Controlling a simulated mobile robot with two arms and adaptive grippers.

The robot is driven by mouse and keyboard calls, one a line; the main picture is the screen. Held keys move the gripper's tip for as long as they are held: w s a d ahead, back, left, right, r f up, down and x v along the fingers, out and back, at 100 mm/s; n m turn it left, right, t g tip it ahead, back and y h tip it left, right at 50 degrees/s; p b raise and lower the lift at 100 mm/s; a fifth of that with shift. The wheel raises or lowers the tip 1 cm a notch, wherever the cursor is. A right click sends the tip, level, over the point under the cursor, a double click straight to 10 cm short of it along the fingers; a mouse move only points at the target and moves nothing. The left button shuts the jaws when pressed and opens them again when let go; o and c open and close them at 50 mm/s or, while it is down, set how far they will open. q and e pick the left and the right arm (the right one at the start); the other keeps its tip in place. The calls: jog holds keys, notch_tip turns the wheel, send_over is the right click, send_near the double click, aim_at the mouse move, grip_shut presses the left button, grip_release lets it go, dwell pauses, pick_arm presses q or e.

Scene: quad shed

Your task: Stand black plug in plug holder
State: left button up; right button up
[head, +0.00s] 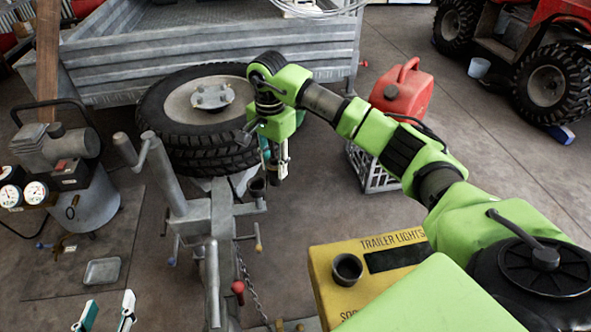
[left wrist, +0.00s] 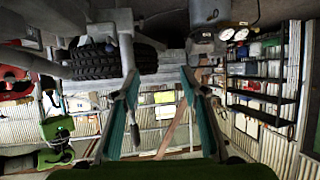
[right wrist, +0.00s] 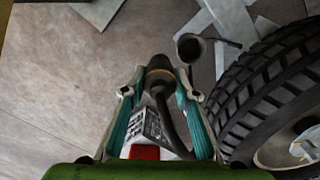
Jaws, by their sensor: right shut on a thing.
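The black plug (right wrist: 158,77) is between the fingertips of my right gripper (right wrist: 160,92) in the right wrist view, with a dark cable curving back from it. In the head view my right gripper (head: 276,175) points down beside the trailer's drawbar, and its fingers largely hide the plug. The plug holder, a dark round cup (head: 257,187) on a bar of the drawbar, is just left of the gripper. It also shows in the right wrist view (right wrist: 190,47), beside the plug and apart from it. My left gripper (head: 106,314) is open and empty at the bottom left.
A spare tyre (head: 165,150) lies against the trailer near my right gripper. A red fuel can (head: 402,92) stands on a white crate (head: 372,170). The yellow box (head: 322,285) carries a dark socket (head: 347,268). A compressor (head: 88,200) stands at left.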

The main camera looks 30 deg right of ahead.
jog(key=shift+w+a+f, duration=0.15)
jog(key=shift+a+f, duration=0.05)
jog(key=shift+a, duration=0.2)
jog(key=shift+w+a+f, duration=0.15)
jog(key=shift+a, duration=0.2)
jog(key=shift+s+d+f+b, duration=0.2)
jog(key=shift+d+f+b, duration=0.15)
jog(key=shift+d+f, duration=0.2)
jog(key=shift+s+d+f, duration=0.1)
jog(key=shift+d, duration=0.2)
jog(key=shift+f, duration=0.1)
pick_arm(q)
jog(key=r+t, duration=0.1)
jog(key=w+r, duration=0.1)
jog(key=r, duration=0.1)
jog(key=w+d+r+t, duration=0.1)
jog(key=r, duration=0.1)
jog(key=shift+w+d+t+h, duration=0.1)
jog(key=shift+t+h, duration=0.2)
jog(key=shift+h, duration=0.1)
pick_arm(e)
jog(key=shift+a, duration=0.15)
jog(key=shift+a, duration=0.1)
pick_arm(q)
jog(key=shift+r, duration=0.1)
